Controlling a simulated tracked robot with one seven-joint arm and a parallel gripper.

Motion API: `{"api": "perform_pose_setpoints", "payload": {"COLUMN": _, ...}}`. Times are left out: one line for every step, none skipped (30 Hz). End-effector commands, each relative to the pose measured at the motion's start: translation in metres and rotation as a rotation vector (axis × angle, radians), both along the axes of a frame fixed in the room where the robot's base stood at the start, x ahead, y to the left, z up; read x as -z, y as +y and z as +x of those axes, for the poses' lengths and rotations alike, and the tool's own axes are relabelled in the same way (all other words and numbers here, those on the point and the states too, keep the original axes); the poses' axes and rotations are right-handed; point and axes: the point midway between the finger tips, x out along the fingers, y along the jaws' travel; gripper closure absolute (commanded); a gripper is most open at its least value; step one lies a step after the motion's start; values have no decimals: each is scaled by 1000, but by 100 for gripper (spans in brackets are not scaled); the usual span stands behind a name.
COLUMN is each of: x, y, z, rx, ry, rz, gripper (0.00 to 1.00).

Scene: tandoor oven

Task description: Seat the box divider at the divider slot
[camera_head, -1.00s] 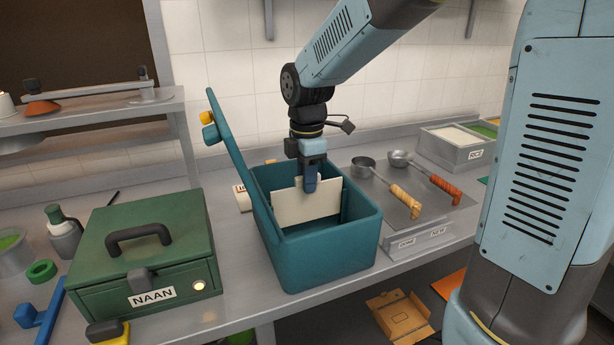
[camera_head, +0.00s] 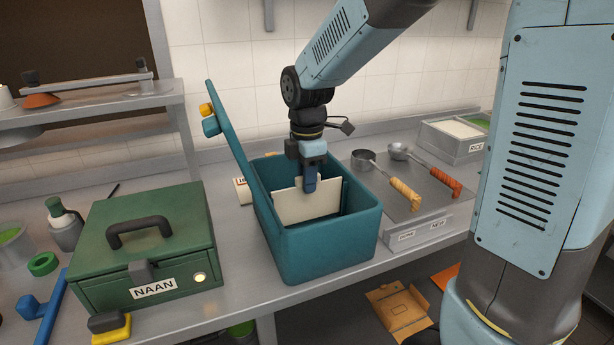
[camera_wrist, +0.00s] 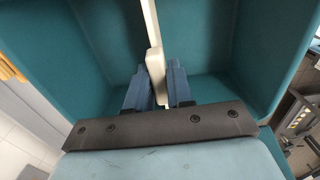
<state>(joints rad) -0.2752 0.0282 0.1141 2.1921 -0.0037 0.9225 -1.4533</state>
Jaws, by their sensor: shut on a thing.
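The box divider (camera_head: 304,204) is a cream panel standing upright inside the open teal box (camera_head: 331,256) in the head view. My gripper (camera_head: 310,187) points down into the box and is shut on the divider's upper edge. In the wrist view the divider (camera_wrist: 153,40) runs away from between the two blue fingers (camera_wrist: 157,92). The teal walls of the box (camera_wrist: 245,45) surround it there. The divider slot and the divider's lower edge are hidden by the box's front wall, so I cannot tell whether the divider is in the slot.
The box's lid (camera_head: 232,150) stands open at its left. A green NAAN box (camera_head: 150,250) is to the left. Two ladles (camera_head: 390,178) lie on a metal tray to the right. A tiled wall (camera_head: 225,60) is behind. An open cardboard box (camera_head: 398,310) lies below the counter.

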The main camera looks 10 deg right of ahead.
Motion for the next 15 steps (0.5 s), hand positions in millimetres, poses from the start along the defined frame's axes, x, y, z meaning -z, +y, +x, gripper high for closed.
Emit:
{"api": "perform_pose_setpoints", "payload": {"x": 1, "y": 0, "z": 0, "rx": 0, "ry": 0, "rz": 0, "gripper": 100}}
{"api": "perform_pose_setpoints", "payload": {"x": 2, "y": 0, "z": 0, "rx": 0, "ry": 0, "rz": 0, "gripper": 100}}
{"api": "perform_pose_setpoints", "payload": {"x": 2, "y": 0, "z": 0, "rx": 0, "ry": 0, "rz": 0, "gripper": 100}}
{"api": "perform_pose_setpoints", "payload": {"x": 3, "y": 0, "z": 0, "rx": 0, "ry": 0, "rz": 0, "gripper": 100}}
{"api": "perform_pose_setpoints", "payload": {"x": 4, "y": 0, "z": 0, "rx": 0, "ry": 0, "rz": 0, "gripper": 100}}
{"api": "perform_pose_setpoints", "payload": {"x": 4, "y": 0, "z": 0, "rx": 0, "ry": -1, "rz": 0, "gripper": 100}}
{"api": "perform_pose_setpoints", "payload": {"x": 5, "y": 0, "z": 0, "rx": 0, "ry": -1, "rz": 0, "gripper": 100}}
{"api": "perform_pose_setpoints", "payload": {"x": 5, "y": 0, "z": 0, "rx": 0, "ry": -1, "rz": 0, "gripper": 100}}
{"api": "perform_pose_setpoints", "payload": {"x": 6, "y": 0, "z": 0, "rx": 0, "ry": -1, "rz": 0, "gripper": 100}}
{"api": "perform_pose_setpoints", "payload": {"x": 7, "y": 0, "z": 0, "rx": 0, "ry": -1, "rz": 0, "gripper": 100}}
{"api": "perform_pose_setpoints", "payload": {"x": 7, "y": 0, "z": 0, "rx": 0, "ry": -1, "rz": 0, "gripper": 100}}
{"api": "perform_pose_setpoints", "payload": {"x": 8, "y": 0, "z": 0, "rx": 0, "ry": -1, "rz": 0, "gripper": 100}}
{"api": "perform_pose_setpoints", "payload": {"x": 9, "y": 0, "z": 0, "rx": 0, "ry": -1, "rz": 0, "gripper": 100}}
{"api": "perform_pose_setpoints", "payload": {"x": 9, "y": 0, "z": 0, "rx": 0, "ry": -1, "rz": 0, "gripper": 100}}
{"api": "perform_pose_setpoints", "payload": {"x": 10, "y": 0, "z": 0, "rx": 0, "ry": -1, "rz": 0, "gripper": 100}}
